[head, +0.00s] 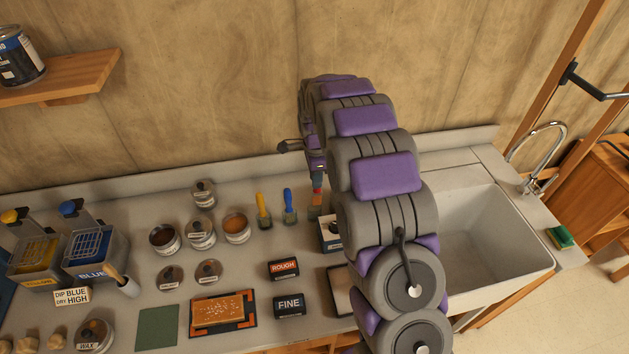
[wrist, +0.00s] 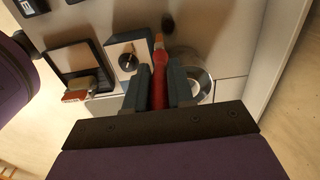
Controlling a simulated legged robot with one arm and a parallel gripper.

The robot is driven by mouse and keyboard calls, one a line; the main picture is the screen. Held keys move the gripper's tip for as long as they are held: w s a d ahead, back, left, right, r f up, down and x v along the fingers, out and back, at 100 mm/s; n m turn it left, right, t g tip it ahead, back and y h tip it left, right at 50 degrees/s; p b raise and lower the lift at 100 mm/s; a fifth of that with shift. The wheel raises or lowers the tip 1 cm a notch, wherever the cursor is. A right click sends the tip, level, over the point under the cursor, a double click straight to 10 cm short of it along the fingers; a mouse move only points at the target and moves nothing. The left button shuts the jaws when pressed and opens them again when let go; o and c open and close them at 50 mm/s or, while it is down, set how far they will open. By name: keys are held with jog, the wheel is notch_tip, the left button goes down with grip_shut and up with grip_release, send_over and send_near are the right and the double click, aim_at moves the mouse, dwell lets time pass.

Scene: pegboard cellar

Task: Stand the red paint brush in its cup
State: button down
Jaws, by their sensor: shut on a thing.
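My gripper (wrist: 158,88) is shut on the red paint brush (wrist: 160,75), whose red handle lies between the two dark fingers in the wrist view. An orange-tan end of the brush points away from the fingers. In the head view my gripper (head: 316,172) is mostly hidden by my arm. A little of the brush (head: 317,187) shows below it, close to the worktop and right of the blue brush (head: 288,200). A small dark red spot (wrist: 168,23) lies past the brush end in the wrist view. I cannot tell whether it is the brush's cup.
A yellow brush (head: 262,208) stands in a cup left of the blue one. A box with a knob (head: 330,233) is just in front. Tins (head: 237,228) and sanding blocks (head: 283,269) stand further left. A sink (head: 490,240) is at right.

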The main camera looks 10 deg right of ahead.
jog(key=shift+w+a+f+b, duration=0.1)
jog(key=shift+w+f+b, duration=0.2)
jog(key=shift+f, duration=1.2)
jog(key=shift+w+a+f+b, duration=0.1)
jog(key=shift+w+f+b, duration=0.2)
jog(key=shift+f, duration=1.2)
jog(key=shift+w+a+f+b, duration=0.15)
jog(key=shift+w+f, duration=0.25)
jog(key=shift+f, duration=1.1)
jog(key=shift+d, duration=0.25)
jog(key=c, duration=0.9)
grip_release()
notch_tip(320, 180, up, 17)
send_over(313, 191)
jog(key=w, duration=0.2)
jog(key=shift+d+r+p, duration=0.1)
jog(key=shift+d+p, duration=0.15)
jog(key=shift+p, duration=0.05)
